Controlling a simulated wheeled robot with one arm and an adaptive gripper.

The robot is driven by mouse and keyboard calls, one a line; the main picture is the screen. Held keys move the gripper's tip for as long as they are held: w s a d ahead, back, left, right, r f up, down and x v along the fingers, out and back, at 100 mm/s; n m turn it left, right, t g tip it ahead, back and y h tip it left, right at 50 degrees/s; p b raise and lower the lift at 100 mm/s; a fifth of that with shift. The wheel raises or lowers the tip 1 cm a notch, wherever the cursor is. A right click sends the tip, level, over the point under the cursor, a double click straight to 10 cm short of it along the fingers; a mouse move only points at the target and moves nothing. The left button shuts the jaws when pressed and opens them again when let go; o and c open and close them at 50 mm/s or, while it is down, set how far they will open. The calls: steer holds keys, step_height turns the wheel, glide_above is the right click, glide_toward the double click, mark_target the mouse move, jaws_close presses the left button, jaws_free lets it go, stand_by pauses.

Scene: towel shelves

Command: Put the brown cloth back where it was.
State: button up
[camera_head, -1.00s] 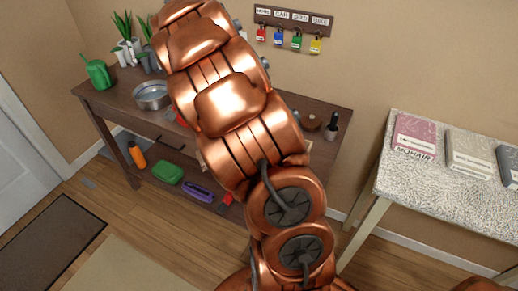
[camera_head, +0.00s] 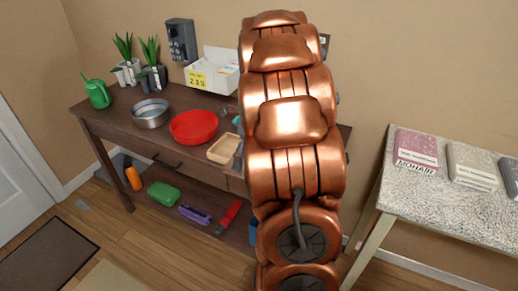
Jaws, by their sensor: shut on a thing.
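No brown cloth shows in the head view, and no towel shelf can be made out. My gripper is not in view. Only my copper-coloured arm shows, rising through the right-centre of the picture and hiding part of the wall and the dark wooden table (camera_head: 122,122) behind it.
The table holds a green watering can (camera_head: 97,94), a metal bowl (camera_head: 151,113), a red bowl (camera_head: 194,126), a wooden tray (camera_head: 223,149) and a white box (camera_head: 212,72). A speckled table (camera_head: 440,210) at right bears labelled packs (camera_head: 417,148). Floor (camera_head: 165,250) is open at front left.

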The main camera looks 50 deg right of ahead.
steer(key=w+d, duration=0.1)
steer(key=d, duration=0.1)
steer(key=w+d, duration=0.1)
steer(key=d, duration=0.2)
steer(key=w+d+f, duration=0.1)
steer(key=d, duration=0.2)
steer(key=shift+p, duration=0.4)
steer(key=shift+d, duration=0.25)
steer(key=shift+w+d, duration=0.1)
steer(key=shift+d, duration=0.2)
jaws_close()
steer(key=shift+w+d+f, duration=0.1)
steer(key=shift+d, duration=0.25)
steer(key=shift+d+f, duration=0.1)
steer(key=shift+f, duration=0.1)
steer(key=x, duration=0.2)
steer(key=shift+d+f+p, duration=0.15)
steer(key=shift+f+p, duration=0.2)
steer(key=shift+f, duration=0.45)
steer(key=shift+o, duration=1.6)
jaws_free()
steer(key=o, duration=0.9)
steer(key=shift+d+r, duration=0.1)
steer(key=shift+r, duration=0.1)
steer(key=shift+r, duration=0.15)
steer(key=shift+b+v, duration=0.35)
steer(key=shift+v, duration=5.5)
